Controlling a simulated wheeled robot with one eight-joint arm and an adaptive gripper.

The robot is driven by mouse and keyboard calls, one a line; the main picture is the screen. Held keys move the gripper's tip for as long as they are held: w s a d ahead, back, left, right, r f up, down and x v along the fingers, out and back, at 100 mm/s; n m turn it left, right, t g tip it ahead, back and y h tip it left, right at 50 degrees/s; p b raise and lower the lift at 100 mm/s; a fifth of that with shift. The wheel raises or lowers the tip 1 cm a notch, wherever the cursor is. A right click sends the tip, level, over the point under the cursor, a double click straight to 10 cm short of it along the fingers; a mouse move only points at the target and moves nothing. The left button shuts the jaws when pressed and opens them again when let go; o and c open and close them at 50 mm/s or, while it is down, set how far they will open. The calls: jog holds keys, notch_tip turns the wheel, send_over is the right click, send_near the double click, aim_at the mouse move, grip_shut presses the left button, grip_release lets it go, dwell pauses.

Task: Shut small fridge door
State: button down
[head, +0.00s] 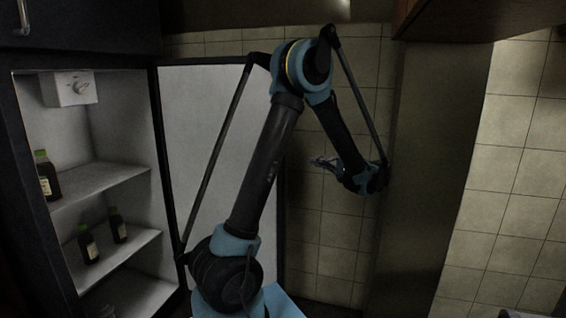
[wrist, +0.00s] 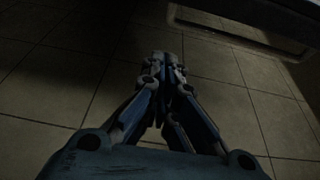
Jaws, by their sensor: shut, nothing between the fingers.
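The small fridge (head: 100,184) stands at the left in the head view, with its inside showing. Its door (head: 200,110) is swung wide open to the right of the compartment, its white inner face toward me. My arm covers part of the door. My gripper (head: 318,162) is to the right of the door, in front of the tiled wall and apart from the door's edge. In the wrist view my gripper (wrist: 162,62) is shut and empty, with tiles beyond it. The door cannot be made out for certain in the wrist view.
Bottles (head: 88,243) stand on the fridge shelves (head: 100,178). A dark cabinet (head: 80,30) is above the fridge. A plain tall panel (head: 420,160) stands right of my gripper. Tiled wall (head: 510,190) fills the far right.

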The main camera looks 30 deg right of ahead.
jog(key=w+a, duration=0.6)
jog(key=shift+w+a, duration=0.3)
jog(key=shift+a, duration=0.1)
dwell(0.3)
jog(key=shift+s, duration=0.1)
